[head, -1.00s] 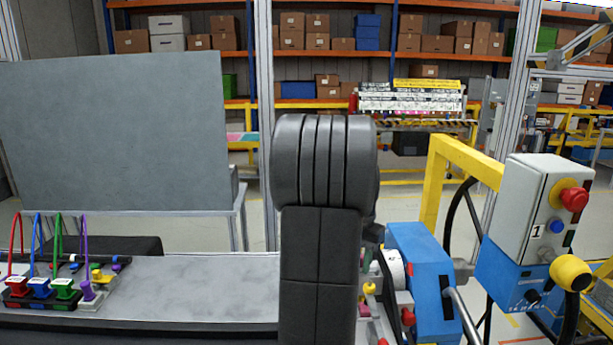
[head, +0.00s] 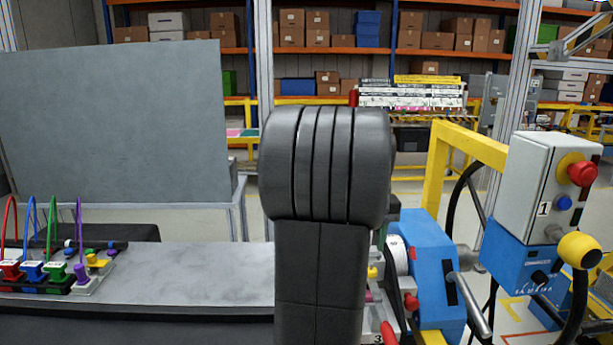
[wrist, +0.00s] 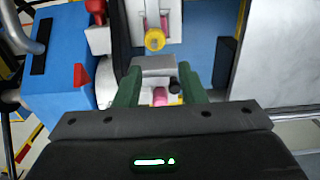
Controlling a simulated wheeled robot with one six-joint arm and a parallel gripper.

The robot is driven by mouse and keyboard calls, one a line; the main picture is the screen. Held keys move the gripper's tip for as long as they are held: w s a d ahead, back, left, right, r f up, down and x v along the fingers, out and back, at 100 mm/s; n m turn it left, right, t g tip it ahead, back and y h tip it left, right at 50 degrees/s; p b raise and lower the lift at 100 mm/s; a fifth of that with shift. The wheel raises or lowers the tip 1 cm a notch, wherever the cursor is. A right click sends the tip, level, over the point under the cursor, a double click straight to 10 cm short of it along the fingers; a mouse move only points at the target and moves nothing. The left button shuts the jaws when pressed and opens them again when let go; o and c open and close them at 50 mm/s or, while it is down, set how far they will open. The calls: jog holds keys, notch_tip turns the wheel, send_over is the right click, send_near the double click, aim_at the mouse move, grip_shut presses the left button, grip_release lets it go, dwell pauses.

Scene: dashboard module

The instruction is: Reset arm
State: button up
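My gripper (wrist: 160,88) shows in the wrist view with two green fingers spread apart and nothing visibly held between them. My gripper is mostly hidden behind the arm in the head view.
A grey control box (head: 553,190) with a red button stands at the right, by a yellow frame (head: 465,145). Coloured plugs with looped cables (head: 45,272) sit at the left end of the grey worktop (head: 190,275). A large grey board (head: 110,125) stands behind.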

notch_tip(320, 180, up, 9)
jog(key=shift+p, duration=0.3)
jog(key=shift+f, duration=0.1)
